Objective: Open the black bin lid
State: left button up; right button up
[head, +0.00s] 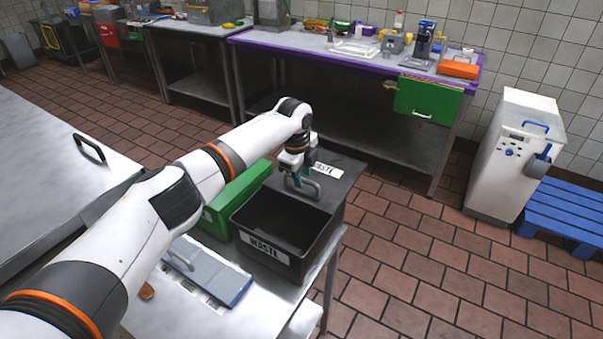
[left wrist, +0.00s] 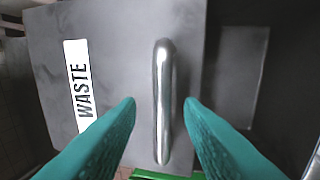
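The black bin (head: 272,257) marked WASTE stands on the metal table, and its dark inside shows. Its dark grey lid (head: 343,165), with a WASTE label and a metal handle (head: 312,187), is at the bin's far side, off the front opening. My left gripper (head: 298,183) is at the lid handle. In the left wrist view its two teal fingers (left wrist: 160,105) are spread on either side of the handle (left wrist: 163,95), with a gap visible on each side. The lid (left wrist: 120,60) lies behind them. My right gripper is not in view.
A green box (head: 235,195) stands close left of the bin. A purple-edged workbench (head: 290,42) with tools is behind. A white cabinet (head: 512,150) and blue pallet (head: 565,215) are right; the tiled floor between is clear.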

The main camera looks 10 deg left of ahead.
pick_arm(q)
notch_tip(320, 180, up, 12)
jog(key=s+b, duration=0.2)
jog(key=shift+a+f, duration=0.15)
jog(key=shift+a, duration=0.3)
